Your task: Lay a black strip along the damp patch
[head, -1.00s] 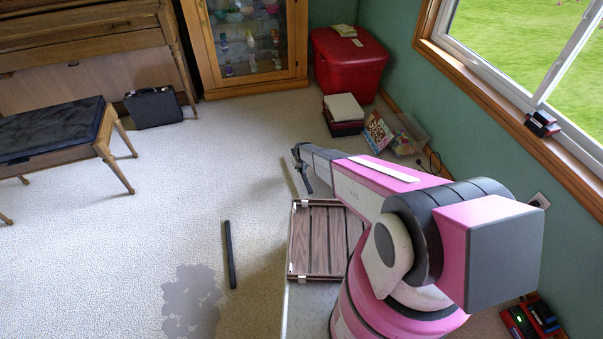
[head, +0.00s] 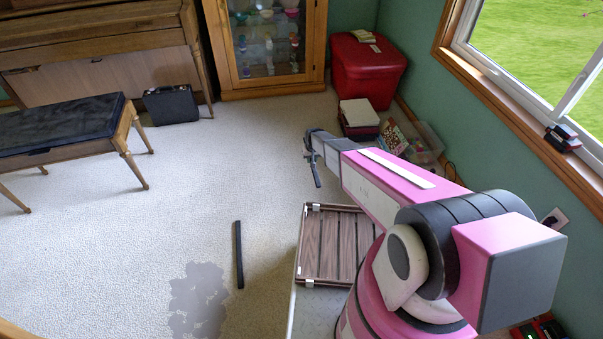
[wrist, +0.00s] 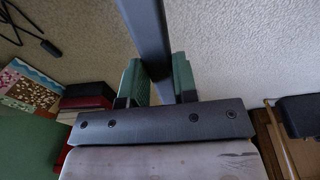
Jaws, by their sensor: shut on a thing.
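The damp patch (head: 198,302) is a grey, uneven stain on the pale carpet, at the bottom left of centre in the head view. One black strip (head: 238,256) lies flat on the carpet just right of the patch, apart from it. My gripper (head: 313,158) is out beyond the patch, above the carpet. It is shut on another black strip (wrist: 148,28), which shows between the green fingers (wrist: 159,80) in the wrist view. In the head view this held strip (head: 316,174) looks short and dark, hanging below the gripper.
A slatted wooden tray (head: 308,240) is beside my arm. A piano bench (head: 62,132) and black case (head: 172,105) stand left. A red bin (head: 368,75), books (head: 359,114) and a clear box (head: 425,140) line the right wall. Carpet around the patch is mostly clear.

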